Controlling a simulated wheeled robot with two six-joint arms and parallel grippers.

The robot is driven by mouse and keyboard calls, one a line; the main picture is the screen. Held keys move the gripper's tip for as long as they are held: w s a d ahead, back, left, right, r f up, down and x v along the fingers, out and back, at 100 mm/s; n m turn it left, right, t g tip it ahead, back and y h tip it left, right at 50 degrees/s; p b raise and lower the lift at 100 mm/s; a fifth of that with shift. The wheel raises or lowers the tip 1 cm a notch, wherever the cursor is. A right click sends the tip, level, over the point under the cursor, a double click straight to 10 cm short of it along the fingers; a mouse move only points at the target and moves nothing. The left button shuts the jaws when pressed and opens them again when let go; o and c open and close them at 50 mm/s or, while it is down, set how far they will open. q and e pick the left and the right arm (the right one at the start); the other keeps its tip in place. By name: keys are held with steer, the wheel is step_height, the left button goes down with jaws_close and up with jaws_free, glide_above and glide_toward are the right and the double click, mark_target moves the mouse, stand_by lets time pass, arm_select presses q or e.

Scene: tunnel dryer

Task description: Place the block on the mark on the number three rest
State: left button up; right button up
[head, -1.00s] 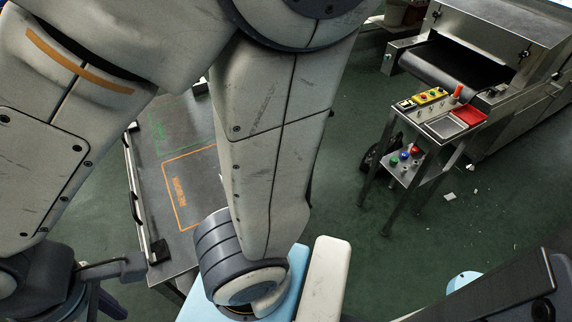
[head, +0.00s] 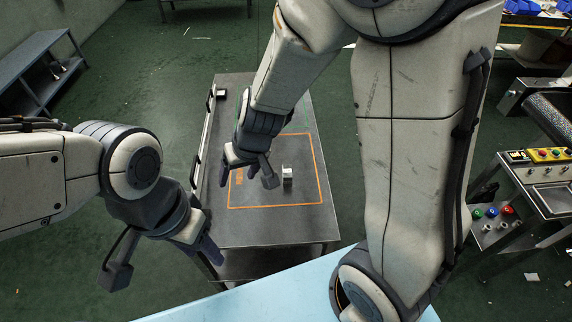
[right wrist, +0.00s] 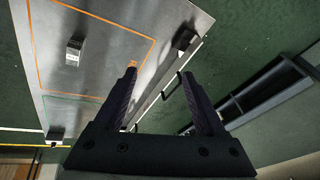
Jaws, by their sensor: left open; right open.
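A small grey, silvery block (head: 287,177) stands on the dark metal table (head: 270,228), inside an orange outlined rectangle (head: 321,186). The block also shows in the right wrist view (right wrist: 74,50), apart from the fingers. My right gripper (head: 249,181) is open and empty, above the table to the left of the block. Its two dark fingers (right wrist: 159,75) point toward the table's railed edge. My left gripper (head: 209,238) is open and empty by the table's near left corner. I cannot make out a number three rest. Orange lettering inside the rectangle is partly hidden by my right gripper.
A rail with dark brackets (head: 203,147) runs along the table's left edge. A green outline lies farther back on the table. A control stand (head: 541,178) is at the right, and a low dark shelf (head: 38,66) at the far left. Green floor around the table is mostly clear.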

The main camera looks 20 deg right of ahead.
steer(key=w+d+f+m+h, duration=0.1)
steer(key=w+d+f+m, duration=0.1)
steer(key=w+d+f, duration=0.25)
steer(key=m+t+h+b, duration=0.1)
steer(key=m+h, duration=0.2)
glide_toward(287, 171)
steer(key=b+x, duration=0.3)
steer(key=x, duration=0.2)
steer(key=shift+s+a+f+b, duration=0.1)
steer(key=shift+f+b, duration=0.25)
steer(key=shift+f, duration=0.05)
steer(key=b+x, duration=0.3)
steer(key=x, duration=0.2)
steer(key=shift+r, duration=0.1)
jaws_close()
